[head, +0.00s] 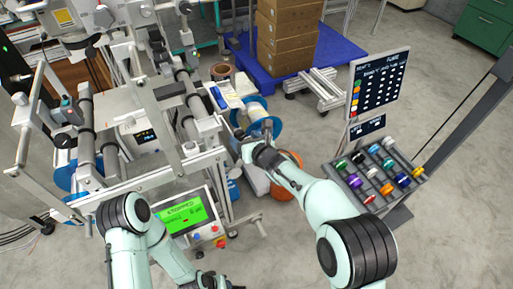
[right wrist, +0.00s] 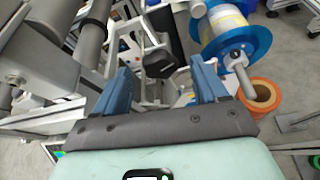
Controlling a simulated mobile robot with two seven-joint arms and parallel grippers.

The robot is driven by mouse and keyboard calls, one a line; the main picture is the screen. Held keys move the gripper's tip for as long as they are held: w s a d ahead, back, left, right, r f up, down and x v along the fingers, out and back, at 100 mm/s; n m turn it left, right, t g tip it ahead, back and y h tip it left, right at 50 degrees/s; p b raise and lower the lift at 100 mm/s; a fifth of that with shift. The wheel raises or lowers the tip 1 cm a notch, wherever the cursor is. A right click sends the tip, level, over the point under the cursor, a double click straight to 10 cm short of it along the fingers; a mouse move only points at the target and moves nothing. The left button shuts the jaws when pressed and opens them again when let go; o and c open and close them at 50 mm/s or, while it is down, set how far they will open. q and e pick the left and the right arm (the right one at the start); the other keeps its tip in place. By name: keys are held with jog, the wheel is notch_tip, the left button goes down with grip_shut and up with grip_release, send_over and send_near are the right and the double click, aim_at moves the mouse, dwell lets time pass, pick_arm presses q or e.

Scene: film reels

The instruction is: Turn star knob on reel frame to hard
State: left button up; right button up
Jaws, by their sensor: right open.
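The black star knob (right wrist: 160,64) shows in the right wrist view, between my right gripper's two blue fingertips in the picture. I cannot tell whether it is beyond them or between them in depth. My right gripper (right wrist: 162,72) is open, with nothing pinched. In the head view my right gripper (head: 240,137) reaches the right side of the grey metal reel frame (head: 150,182); I cannot make out the knob there. My left gripper (head: 212,281) is low at the bottom edge, partly cut off, and its jaws do not show clearly.
A blue-flanged reel (right wrist: 232,32) on a metal shaft is right of the knob, with an orange roll (right wrist: 262,95) below it. A green "STOPPED" screen (head: 188,214) is on the frame's front. Floor between is partly clear.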

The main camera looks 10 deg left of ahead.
jog(key=v, duration=0.9)
jog(key=shift+d+r, duration=0.1)
jog(key=shift+d, duration=0.05)
